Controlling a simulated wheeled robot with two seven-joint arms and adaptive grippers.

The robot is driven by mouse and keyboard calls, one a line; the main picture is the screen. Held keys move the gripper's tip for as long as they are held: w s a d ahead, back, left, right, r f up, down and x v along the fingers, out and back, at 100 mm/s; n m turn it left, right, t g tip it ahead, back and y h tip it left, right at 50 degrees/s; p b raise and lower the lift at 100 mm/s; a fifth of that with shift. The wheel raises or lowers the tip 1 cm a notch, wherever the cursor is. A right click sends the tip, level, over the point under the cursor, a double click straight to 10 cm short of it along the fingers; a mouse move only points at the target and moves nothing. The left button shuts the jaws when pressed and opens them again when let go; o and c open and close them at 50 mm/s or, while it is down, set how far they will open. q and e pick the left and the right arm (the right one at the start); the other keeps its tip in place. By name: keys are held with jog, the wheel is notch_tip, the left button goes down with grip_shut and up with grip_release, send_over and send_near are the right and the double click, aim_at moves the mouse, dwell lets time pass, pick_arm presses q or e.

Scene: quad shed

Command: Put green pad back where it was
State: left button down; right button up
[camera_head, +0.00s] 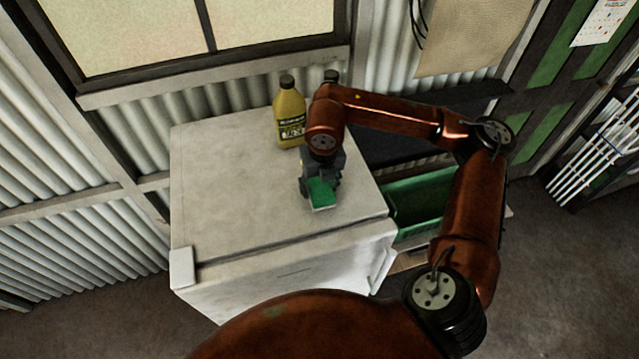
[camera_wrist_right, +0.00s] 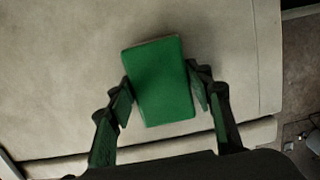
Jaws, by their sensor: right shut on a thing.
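The green pad (camera_head: 321,191) is at the right gripper, over the white cabinet top (camera_head: 230,190) near its front right part. In the wrist view the green pad (camera_wrist_right: 160,80) lies between the fingers, tilted slightly. My right gripper (camera_head: 318,190) points down and is shut on the pad; its fingers (camera_wrist_right: 165,105) also show in the wrist view, one on each side. I cannot tell whether the pad touches the cabinet top. My left gripper is not in view.
A yellow bottle with a dark cap (camera_head: 289,115) stands behind the gripper on the cabinet top, with another dark cap (camera_head: 331,77) partly hidden beside it. A green bin (camera_head: 420,200) is right of the cabinet. The cabinet top's left side is clear.

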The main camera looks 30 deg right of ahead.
aim_at(321, 191)
jog(key=shift+a+f, duration=0.1)
jog(key=shift+f, duration=0.1)
jog(key=o, duration=1.1)
jog(key=shift+r, duration=0.1)
jog(key=shift+r, duration=0.15)
jog(key=r+b, duration=0.1)
jog(key=r, duration=0.3)
jog(key=s+r+b, duration=0.1)
jog(key=r, duration=0.3)
jog(key=r+b, duration=0.1)
jog(key=r, duration=0.2)
jog(key=shift+s+a+r, duration=0.2)
jog(key=shift+s+r, duration=0.2)
